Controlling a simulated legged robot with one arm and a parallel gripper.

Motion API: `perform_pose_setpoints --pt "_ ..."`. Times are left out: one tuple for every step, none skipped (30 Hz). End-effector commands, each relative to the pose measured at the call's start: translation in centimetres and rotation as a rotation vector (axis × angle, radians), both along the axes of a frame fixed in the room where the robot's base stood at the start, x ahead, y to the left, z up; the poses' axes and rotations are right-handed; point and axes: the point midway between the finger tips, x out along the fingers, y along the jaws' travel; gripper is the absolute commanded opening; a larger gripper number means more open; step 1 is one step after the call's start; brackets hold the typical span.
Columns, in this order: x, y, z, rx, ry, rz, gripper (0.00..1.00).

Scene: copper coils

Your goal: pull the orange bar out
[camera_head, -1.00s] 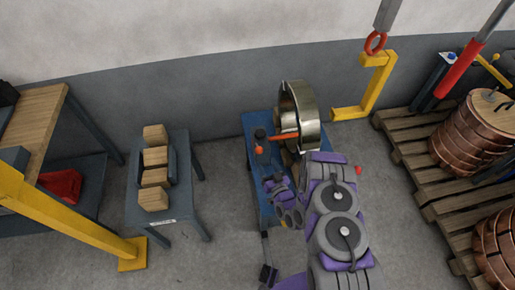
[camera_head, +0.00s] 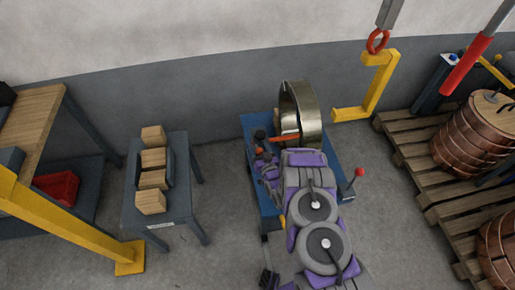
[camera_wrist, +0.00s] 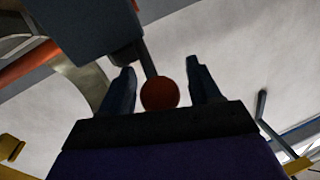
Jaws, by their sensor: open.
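The orange bar (camera_head: 284,138) lies roughly level at the shiny metal ring (camera_head: 309,115) on the blue stand; it also shows at the upper left of the wrist view (camera_wrist: 30,63). An orange-red ball (camera_wrist: 160,93) on a dark stem sits between the two fingers of my gripper (camera_wrist: 160,66). The fingers are open, with a visible gap on each side of the ball. In the head view my gripper (camera_head: 266,160) is at the left end of the bar, just below it. My arm hides part of the stand and the ring's lower edge.
A lever with a red knob (camera_head: 360,172) stands right of my arm. A small grey table (camera_head: 179,209) with wooden blocks is at left. Bare floor lies between table and stand.

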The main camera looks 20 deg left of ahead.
Motion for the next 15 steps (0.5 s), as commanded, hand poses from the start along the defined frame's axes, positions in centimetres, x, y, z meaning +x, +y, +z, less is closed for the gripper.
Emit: perform_pose_setpoints --pt "-0.01 -0.01 0.0 0.0 0.0 0.0 0.62" --pt "-0.01 -0.01 0.0 0.0 0.0 0.0 0.6" --pt "-0.01 -0.01 0.0 0.0 0.0 0.0 0.57" --pt "-0.02 0.0 -0.01 0.0 0.0 0.0 0.54" --pt "-0.02 0.0 -0.01 0.0 0.0 0.0 0.51" --pt "-0.02 0.0 -0.01 0.0 0.0 0.0 0.47" --pt "-0.02 0.0 -0.01 0.0 0.0 0.0 0.44" --pt "-0.02 0.0 -0.01 0.0 0.0 0.0 0.41" --pt "-0.02 0.0 -0.01 0.0 0.0 0.0 0.37" --pt "-0.02 0.0 -0.01 0.0 0.0 0.0 0.35" --pt "-0.02 0.0 -0.01 0.0 0.0 0.0 0.32" --pt "-0.03 0.0 -0.02 0.0 0.0 0.0 0.28" --pt "-0.03 -0.01 -0.02 -0.001 0.001 0.0 0.25" --pt "-0.03 -0.01 -0.03 -0.001 0.001 0.0 0.22" --pt "-0.03 -0.01 -0.03 -0.001 0.001 0.0 0.18"
